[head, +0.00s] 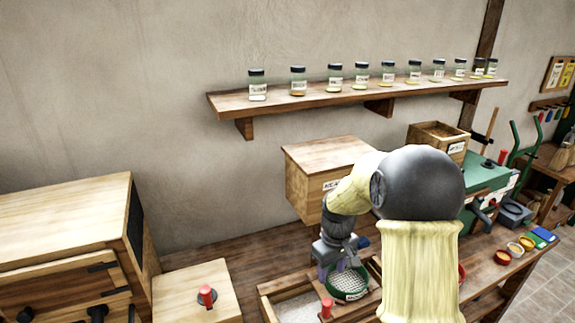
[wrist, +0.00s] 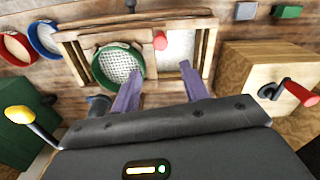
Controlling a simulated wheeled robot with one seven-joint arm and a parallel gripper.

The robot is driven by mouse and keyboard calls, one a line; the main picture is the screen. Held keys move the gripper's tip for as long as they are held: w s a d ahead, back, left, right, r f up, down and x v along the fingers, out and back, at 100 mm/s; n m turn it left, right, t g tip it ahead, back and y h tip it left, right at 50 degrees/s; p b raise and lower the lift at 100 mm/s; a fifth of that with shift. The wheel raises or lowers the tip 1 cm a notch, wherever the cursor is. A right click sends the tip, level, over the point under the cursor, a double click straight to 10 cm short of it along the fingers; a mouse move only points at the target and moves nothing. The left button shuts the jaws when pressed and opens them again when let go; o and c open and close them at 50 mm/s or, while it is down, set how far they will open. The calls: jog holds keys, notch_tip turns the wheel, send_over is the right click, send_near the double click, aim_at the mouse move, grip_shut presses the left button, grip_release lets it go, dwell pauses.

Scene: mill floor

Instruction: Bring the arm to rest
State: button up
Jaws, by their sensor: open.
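My arm, in a pale yellow sleeve, reaches over the bench in the head view. My gripper (head: 343,262) is low over a wooden tray, at a round green-rimmed sieve (head: 347,284). In the wrist view, my gripper (wrist: 160,85) has its two purple fingers spread apart with nothing held between them. The green sieve (wrist: 101,75) sits in the left part of the wooden tray (wrist: 70,50), close to the left finger. I cannot tell whether that finger touches its rim. My arm hides part of the bench in the head view.
A red knob (wrist: 160,41) stands at the tray's middle. A wooden box with a red-handled crank (wrist: 283,88) is close on the right, and a green machine (wrist: 25,125) on the left. A shelf of jars (head: 360,93) runs along the wall above.

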jog(key=s+r+m+t, duration=0.1)
jog(key=s+m, duration=0.1)
jog(key=s, duration=0.6)
jog(key=s+a+r+m+t, duration=0.1)
jog(key=s+r+m, duration=0.1)
jog(key=s, duration=0.6)
jog(key=shift+s+m+t, duration=0.3)
jog(key=shift+s+m, duration=0.05)
jog(key=shift+m, duration=0.35)
